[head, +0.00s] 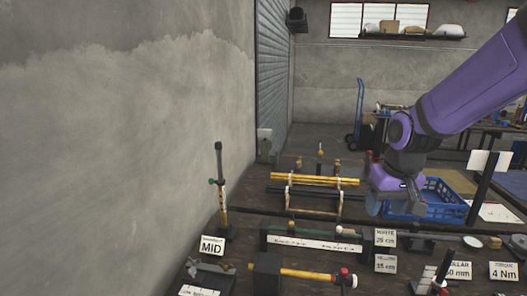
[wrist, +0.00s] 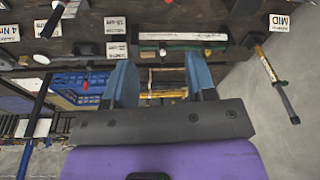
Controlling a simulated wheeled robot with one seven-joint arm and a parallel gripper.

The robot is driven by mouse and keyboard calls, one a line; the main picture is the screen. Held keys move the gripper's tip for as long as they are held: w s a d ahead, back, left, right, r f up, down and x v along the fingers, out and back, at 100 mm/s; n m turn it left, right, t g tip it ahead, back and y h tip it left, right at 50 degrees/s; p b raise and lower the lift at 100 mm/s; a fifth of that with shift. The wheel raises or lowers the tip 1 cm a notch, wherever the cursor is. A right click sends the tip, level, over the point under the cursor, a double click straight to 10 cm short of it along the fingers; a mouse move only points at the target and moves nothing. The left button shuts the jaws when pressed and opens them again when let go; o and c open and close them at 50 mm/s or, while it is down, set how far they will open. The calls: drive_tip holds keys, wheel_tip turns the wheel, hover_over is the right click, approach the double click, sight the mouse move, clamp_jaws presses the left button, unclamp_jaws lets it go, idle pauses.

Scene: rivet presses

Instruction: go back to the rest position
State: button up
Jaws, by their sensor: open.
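My gripper (head: 376,202) is at the end of my purple arm, right of centre in the head view, above the bench and in front of the blue crate. In the wrist view its two blue fingers (wrist: 161,80) stand apart with nothing between them. A rack with yellow bars (wrist: 168,95) shows beyond the gap between the fingers. No object is held.
The dark bench carries a yellow-bar rack (head: 314,181), a yellow rod with a red end (head: 310,274), an upright rod (head: 222,190) by the MID card (head: 212,245), and several label cards. The blue crate (head: 440,205) is behind my gripper. A concrete wall (head: 110,130) bounds the left.

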drive_tip(key=s+d+r+t, duration=0.1)
drive_tip(key=s+r, duration=0.4)
drive_tip(key=s, duration=0.5)
drive_tip(key=s+d+r+t, duration=0.2)
drive_tip(key=s+r, duration=0.4)
drive_tip(key=s, duration=0.3)
drive_tip(key=shift+s+d+r+h, duration=0.25)
drive_tip(key=shift+s+d+h, duration=0.05)
drive_tip(key=shift+s+d, duration=0.1)
